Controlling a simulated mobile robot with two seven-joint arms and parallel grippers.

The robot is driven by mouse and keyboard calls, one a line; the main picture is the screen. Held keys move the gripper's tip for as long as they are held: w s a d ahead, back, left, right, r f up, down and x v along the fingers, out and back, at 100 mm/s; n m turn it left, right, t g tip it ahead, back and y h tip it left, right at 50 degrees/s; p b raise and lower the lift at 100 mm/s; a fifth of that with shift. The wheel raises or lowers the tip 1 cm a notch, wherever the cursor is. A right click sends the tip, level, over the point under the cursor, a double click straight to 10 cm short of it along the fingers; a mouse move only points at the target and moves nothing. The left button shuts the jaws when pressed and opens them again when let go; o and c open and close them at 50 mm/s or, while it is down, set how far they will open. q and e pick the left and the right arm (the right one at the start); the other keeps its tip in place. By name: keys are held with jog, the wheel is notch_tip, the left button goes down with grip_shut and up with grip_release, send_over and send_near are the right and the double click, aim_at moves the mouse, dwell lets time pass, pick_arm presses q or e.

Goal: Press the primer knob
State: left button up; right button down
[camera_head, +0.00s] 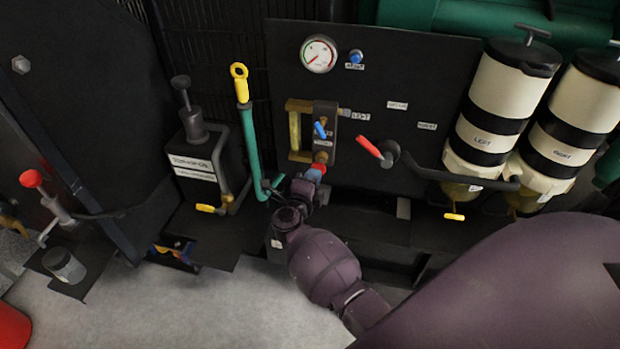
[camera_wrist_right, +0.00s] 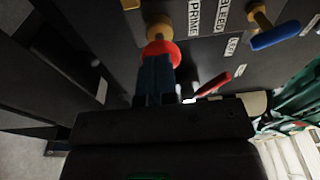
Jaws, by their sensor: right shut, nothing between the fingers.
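The primer knob is a red round knob (camera_head: 320,157) on a brass stem, low on the dark panel; it also shows in the wrist view (camera_wrist_right: 162,49) beside a label reading "PRIM…". My right gripper (camera_head: 315,172) is shut and empty, with its bluish fingertips (camera_wrist_right: 157,66) right at the front of the knob. The tips overlap the knob's lower edge in the wrist view; I cannot tell whether they touch it. My left gripper is not in view.
A blue lever (camera_head: 320,130) sits just above the knob, and a red-handled lever (camera_head: 370,147) is close to its right. Two striped filter canisters (camera_head: 485,115) (camera_head: 570,125) are at right.

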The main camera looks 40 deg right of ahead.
jog(key=shift+d, duration=0.1)
dwell(0.3)
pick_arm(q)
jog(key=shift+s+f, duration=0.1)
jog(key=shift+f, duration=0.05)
pick_arm(e)
jog(key=shift+x, duration=1.2)
jog(key=shift+w+r, duration=0.2)
